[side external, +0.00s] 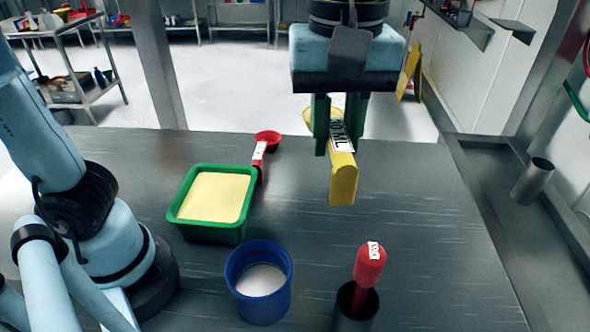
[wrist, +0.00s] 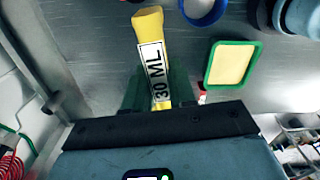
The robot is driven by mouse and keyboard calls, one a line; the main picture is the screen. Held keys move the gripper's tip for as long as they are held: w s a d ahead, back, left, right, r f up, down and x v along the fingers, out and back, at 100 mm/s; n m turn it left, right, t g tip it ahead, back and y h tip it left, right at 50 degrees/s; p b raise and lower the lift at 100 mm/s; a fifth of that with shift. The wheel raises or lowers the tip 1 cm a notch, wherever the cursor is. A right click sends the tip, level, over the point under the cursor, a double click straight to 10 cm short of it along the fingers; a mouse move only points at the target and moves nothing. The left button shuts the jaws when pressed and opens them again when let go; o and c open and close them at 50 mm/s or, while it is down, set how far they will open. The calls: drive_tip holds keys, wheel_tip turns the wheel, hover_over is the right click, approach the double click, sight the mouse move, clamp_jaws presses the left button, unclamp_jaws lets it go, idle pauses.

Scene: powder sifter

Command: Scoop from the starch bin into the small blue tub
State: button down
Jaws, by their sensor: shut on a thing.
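My gripper (side external: 337,138) is shut on a yellow scoop (side external: 343,185) labelled 30 ML and holds it above the table. The scoop's handle end points toward the camera in the side view; its bowl is partly hidden behind the green fingers. The wrist view also shows the scoop's handle (wrist: 148,24) between the fingers. A green rectangular bin (side external: 208,230) with pale yellow powder, likely the starch bin, stands left of the gripper. The round blue tub (side external: 236,285) stands in front of it and holds whitish powder.
A red scoop (side external: 260,158) lies beside the green bin's far right corner. A dark upright holder (side external: 345,318) with a red-handled tool (side external: 369,265) stands right of the blue tub. A grey metal cylinder (side external: 532,183) is at the far right. The table's right part is clear.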

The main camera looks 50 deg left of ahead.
drive_tip(key=s+d+n, duration=0.7)
drive_tip(key=s+d, duration=0.1)
drive_tip(key=s, duration=0.2)
drive_tip(key=shift+f+h, duration=1)
drive_tip(key=shift+f, duration=1.95)
wheel_tip(320, 180, up, 5)
drive_tip(key=w+a+m, duration=0.2)
drive_tip(key=w, duration=0.1)
drive_tip(key=w+a+m, duration=0.1)
drive_tip(key=w+a, duration=0.1)
drive_tip(key=w+a+m+g, duration=0.1)
drive_tip(key=w+a+m, duration=0.1)
drive_tip(key=w+a, duration=0.1)
drive_tip(key=shift+w+r+m, duration=0.1)
drive_tip(key=shift+w+m, duration=0.2)
drive_tip(key=shift+w, duration=0.05)
drive_tip(key=w+a+m, duration=0.1)
drive_tip(key=a, duration=0.1)
drive_tip(key=w+a+m, duration=0.2)
drive_tip(key=a, duration=0.1)
drive_tip(key=w+a+m+y, duration=0.1)
drive_tip(key=w+a+m, duration=0.1)
drive_tip(key=a, duration=0.1)
drive_tip(key=shift+w+a+g, duration=0.25)
drive_tip(key=shift+g, duration=0.05)
drive_tip(key=w+a+m+y, duration=0.1)
drive_tip(key=w+a+m, duration=0.2)
drive_tip(key=a+m, duration=0.65)
wheel_tip(320, 180, down, 8)
drive_tip(key=a+n, duration=0.2)
